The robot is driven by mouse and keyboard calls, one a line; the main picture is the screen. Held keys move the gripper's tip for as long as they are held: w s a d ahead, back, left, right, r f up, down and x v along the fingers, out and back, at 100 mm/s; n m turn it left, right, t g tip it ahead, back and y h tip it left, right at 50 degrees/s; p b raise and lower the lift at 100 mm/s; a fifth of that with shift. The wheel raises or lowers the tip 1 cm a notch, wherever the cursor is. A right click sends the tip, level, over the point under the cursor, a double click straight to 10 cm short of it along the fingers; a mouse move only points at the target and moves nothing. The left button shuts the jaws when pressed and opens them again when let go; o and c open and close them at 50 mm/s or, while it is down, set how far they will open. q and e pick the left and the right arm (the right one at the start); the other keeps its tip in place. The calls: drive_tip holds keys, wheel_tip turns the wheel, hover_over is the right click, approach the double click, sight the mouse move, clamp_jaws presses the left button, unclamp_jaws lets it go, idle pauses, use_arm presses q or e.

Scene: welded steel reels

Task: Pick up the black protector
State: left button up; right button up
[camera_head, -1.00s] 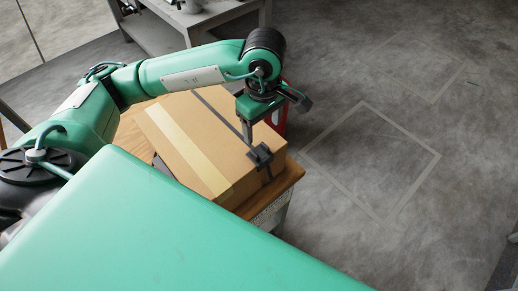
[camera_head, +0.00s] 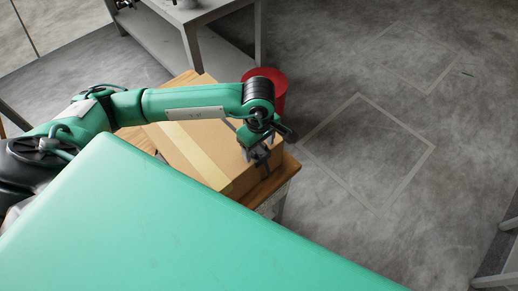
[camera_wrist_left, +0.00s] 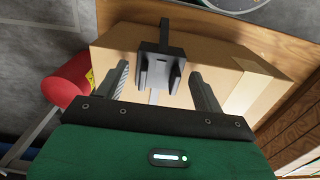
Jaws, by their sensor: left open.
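The black protector (camera_wrist_left: 157,66) is a small dark clip-like piece on the edge of a cardboard box (camera_wrist_left: 222,58), over a dark strap, in the left wrist view. My left gripper (camera_wrist_left: 159,78) is open, with one finger on each side of the protector. A gap shows between each finger and the protector, so it is not gripped. In the head view my left gripper (camera_head: 259,154) is low at the box's near right edge and mostly hides the protector there. My right gripper is not in view.
The box stands on a wooden-topped table (camera_head: 285,178). A red cylindrical bin (camera_head: 268,84) stands just behind the box, close to my wrist. A grey workbench (camera_head: 212,17) is at the back.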

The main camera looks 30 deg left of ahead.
sight(259, 152)
use_arm(q)
drive_tip(key=shift+c, duration=1.3)
drive_tip(key=c, duration=0.8)
drive_tip(key=shift+w+r, duration=0.1)
drive_tip(key=shift+r, duration=0.5)
wheel_tip(259, 152, up, 19)
drive_tip(key=b, duration=0.4)
drive_tip(key=shift+f, duration=0.1)
